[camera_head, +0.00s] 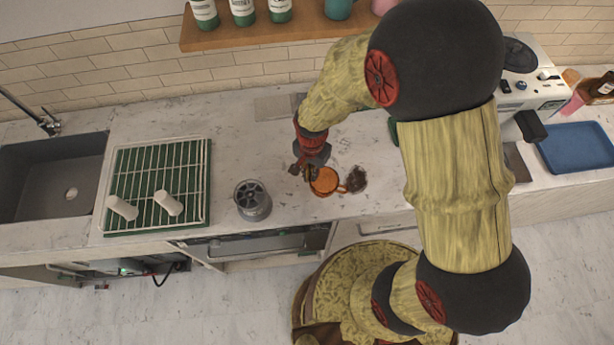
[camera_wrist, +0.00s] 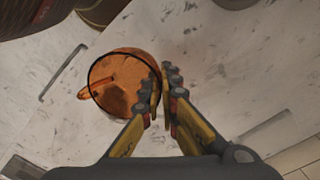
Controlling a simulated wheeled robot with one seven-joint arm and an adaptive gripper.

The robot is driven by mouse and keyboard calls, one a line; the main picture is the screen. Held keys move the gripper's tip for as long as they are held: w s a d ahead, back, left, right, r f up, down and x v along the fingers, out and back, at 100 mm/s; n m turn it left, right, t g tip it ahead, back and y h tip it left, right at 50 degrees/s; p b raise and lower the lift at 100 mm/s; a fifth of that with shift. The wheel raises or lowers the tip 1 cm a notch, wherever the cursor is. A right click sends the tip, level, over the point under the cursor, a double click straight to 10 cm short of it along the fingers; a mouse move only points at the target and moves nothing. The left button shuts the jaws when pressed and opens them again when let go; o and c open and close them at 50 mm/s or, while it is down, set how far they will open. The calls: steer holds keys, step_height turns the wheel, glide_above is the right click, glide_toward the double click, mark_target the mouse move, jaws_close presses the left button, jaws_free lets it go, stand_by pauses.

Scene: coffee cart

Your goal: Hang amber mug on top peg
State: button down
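The amber mug (camera_head: 325,182) is see-through orange, over the counter in front of my gripper (camera_head: 311,172). Its handle points right in the head view. In the wrist view the mug (camera_wrist: 118,88) shows its open rim, with the handle to the left. My gripper's fingers (camera_wrist: 162,98) are close together at the mug's right rim, one finger overlapping the rim and the other outside it. They look closed on the mug wall. A dark patch lies beside the handle; I cannot tell if it is a shadow or an object. No peg can be made out in either view.
A metal canister (camera_head: 252,200) stands left of the mug. Further left are a green rack (camera_head: 150,160) with two white cups and a sink (camera_head: 50,180). A blue tray (camera_head: 577,147) and a coffee machine (camera_head: 530,80) are right. A wooden shelf (camera_head: 300,28) hangs behind; my arm hides part of the counter.

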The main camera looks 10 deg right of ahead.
steer(key=shift+w+a+f, duration=0.2)
steer(key=shift+w+f, duration=0.1)
steer(key=shift+f, duration=0.55)
steer(key=shift+w+a+f, duration=0.15)
steer(key=shift+w+f, duration=0.1)
steer(key=shift+f, duration=0.55)
steer(key=shift+w+a+f, duration=0.2)
steer(key=shift+w+f, duration=0.1)
steer(key=shift+f, duration=0.55)
steer(key=shift+f, duration=0.15)
steer(key=c, duration=2)
jaws_free()
steer(key=shift+c, duration=0.2)
